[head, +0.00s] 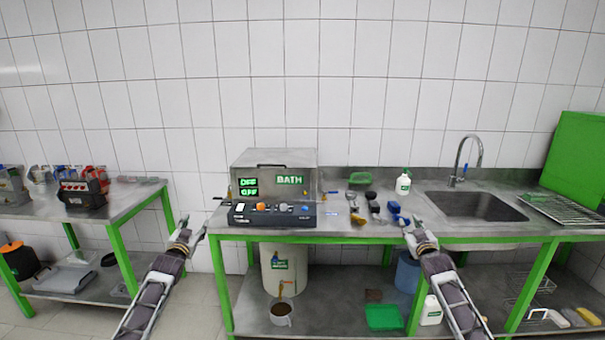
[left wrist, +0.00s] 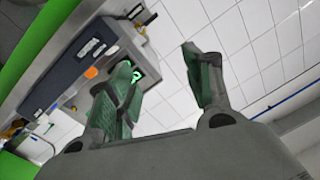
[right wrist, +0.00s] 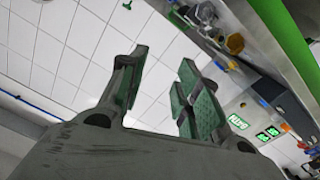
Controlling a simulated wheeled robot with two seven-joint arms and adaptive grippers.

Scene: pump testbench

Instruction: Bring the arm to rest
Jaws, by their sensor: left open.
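My left gripper (head: 188,234) is in front of the gap between the two benches, left of the bath unit. In the left wrist view (left wrist: 160,85) its two fingers stand apart with nothing between them. My right gripper (head: 416,230) is at the front edge of the main bench, below the sink's left side. In the right wrist view (right wrist: 160,85) its fingers are also spread and empty. Both arms reach up from the bottom of the head view.
The bath unit (head: 274,178) stands on the steel bench with green legs. Loose parts, including a blue one (head: 396,212), lie right of it. A white bottle (head: 403,183) and the sink (head: 470,206) are further right. A side bench (head: 125,197) is at left.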

